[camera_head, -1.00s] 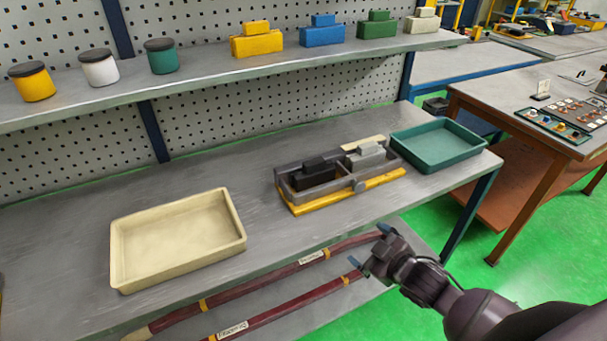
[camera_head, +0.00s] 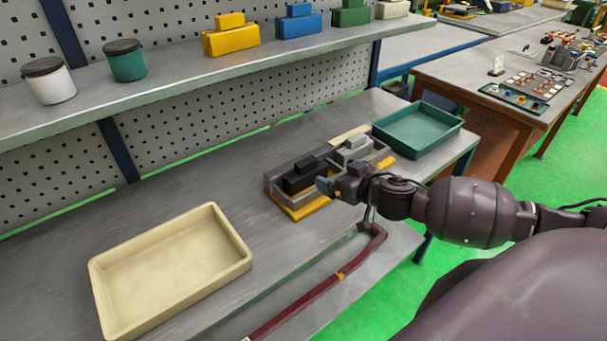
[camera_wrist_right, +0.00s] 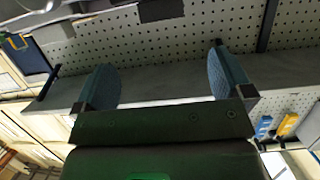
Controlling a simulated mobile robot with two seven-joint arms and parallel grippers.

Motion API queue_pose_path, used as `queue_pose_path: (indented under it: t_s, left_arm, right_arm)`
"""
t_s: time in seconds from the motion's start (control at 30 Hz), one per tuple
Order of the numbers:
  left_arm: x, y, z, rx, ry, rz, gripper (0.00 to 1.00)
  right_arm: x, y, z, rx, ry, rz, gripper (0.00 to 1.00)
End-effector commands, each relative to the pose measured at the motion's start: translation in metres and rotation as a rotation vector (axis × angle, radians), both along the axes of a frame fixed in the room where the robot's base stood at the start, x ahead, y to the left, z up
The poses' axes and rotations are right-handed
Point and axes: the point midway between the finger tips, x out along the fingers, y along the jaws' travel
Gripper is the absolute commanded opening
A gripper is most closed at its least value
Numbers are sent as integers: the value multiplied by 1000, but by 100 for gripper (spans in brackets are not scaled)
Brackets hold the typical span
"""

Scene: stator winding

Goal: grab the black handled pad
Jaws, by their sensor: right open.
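The black handled pad (camera_head: 301,176) sits in the left compartment of a grey holder with a yellow base (camera_head: 305,210) on the workbench. A light grey handled pad (camera_head: 354,149) sits in the compartment to its right. My right gripper (camera_head: 327,187) is in front of the holder's near side, close to the black pad, and hides part of the holder. In the right wrist view its two blue fingertips (camera_wrist_right: 166,82) stand wide apart with nothing between them. I cannot tell its height above the bench. My left gripper is not in view.
A cream tray (camera_head: 243,262) stands at the left of the workbench (camera_head: 215,190), a green tray (camera_head: 448,120) at the right. A shelf (camera_head: 185,84) above carries lidded jars and coloured handled blocks. The bench between the cream tray and the holder is clear.

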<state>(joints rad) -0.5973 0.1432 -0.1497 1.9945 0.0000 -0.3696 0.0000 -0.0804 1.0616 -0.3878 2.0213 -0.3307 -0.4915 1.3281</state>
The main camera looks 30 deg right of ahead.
Motion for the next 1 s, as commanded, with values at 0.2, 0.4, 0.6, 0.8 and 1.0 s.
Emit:
queue_pose_path:
  t_s: [0.2,0.4,0.6,0.8,1.0]
  left_arm:
    - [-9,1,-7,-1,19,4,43]
    - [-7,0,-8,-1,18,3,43]
    - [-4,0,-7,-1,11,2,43]
    - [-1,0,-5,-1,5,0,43]
    - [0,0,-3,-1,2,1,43]
  right_arm:
    - [17,2,-5,15,-1,-5,98]
    - [40,3,-12,14,-1,-4,98]
    - [52,5,-16,13,0,-4,98]
    - [60,5,-18,12,0,-4,98]
    - [82,9,-23,12,-1,-4,98]
